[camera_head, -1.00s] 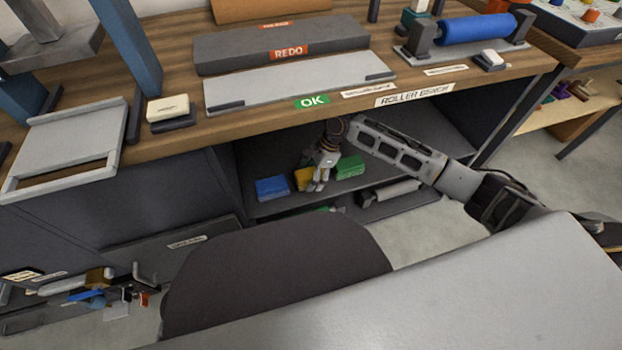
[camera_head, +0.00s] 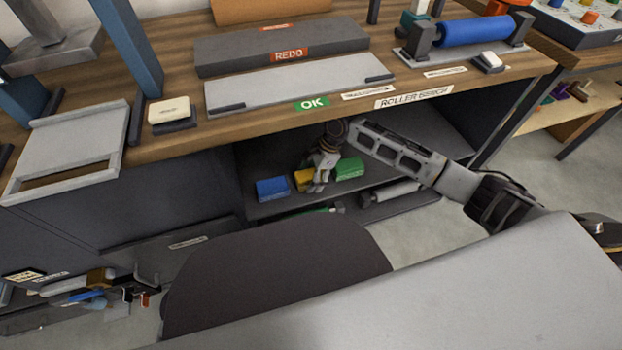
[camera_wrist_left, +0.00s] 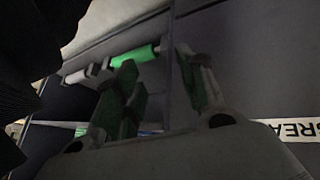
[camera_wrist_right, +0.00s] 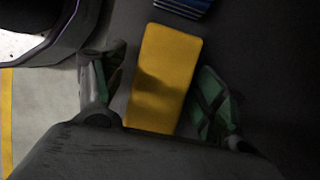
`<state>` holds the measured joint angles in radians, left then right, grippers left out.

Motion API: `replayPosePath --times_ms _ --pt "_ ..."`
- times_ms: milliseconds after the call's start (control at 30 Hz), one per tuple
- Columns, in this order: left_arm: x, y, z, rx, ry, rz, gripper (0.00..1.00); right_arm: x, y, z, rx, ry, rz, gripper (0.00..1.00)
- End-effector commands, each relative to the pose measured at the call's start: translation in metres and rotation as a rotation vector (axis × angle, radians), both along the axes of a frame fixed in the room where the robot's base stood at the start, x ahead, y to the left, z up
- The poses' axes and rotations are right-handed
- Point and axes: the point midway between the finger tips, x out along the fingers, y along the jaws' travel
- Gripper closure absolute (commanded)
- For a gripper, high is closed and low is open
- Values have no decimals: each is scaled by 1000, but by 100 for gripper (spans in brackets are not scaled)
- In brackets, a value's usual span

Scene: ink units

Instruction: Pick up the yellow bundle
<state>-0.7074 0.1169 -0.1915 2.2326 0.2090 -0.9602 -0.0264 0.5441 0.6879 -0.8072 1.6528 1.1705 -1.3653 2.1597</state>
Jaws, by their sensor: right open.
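The yellow bundle (camera_head: 303,180) lies on the shelf under the bench, partly hidden by my right gripper (camera_head: 319,183). The right arm reaches in from the right. In the right wrist view the yellow bundle (camera_wrist_right: 163,75) is a long block between the two open fingers of the right gripper (camera_wrist_right: 158,80). The fingers stand on either side of it with a gap visible at each, and no grip shows. My left gripper is not visible in the head view. In the left wrist view the left gripper (camera_wrist_left: 160,88) has its fingers apart with nothing clearly between them.
A blue bundle (camera_head: 272,188) lies left of the yellow one and a green bundle (camera_head: 350,168) right of it. The bench top (camera_head: 240,126) overhangs the shelf.

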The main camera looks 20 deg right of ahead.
Motion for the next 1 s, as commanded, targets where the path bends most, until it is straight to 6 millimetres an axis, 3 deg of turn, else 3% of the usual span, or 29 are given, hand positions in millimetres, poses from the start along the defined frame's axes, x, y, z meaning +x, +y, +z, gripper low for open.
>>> replayPosePath --times_ms 1000 --pt "0 0 10 0 0 0 60 0 0 -2 0 1 -1 29"
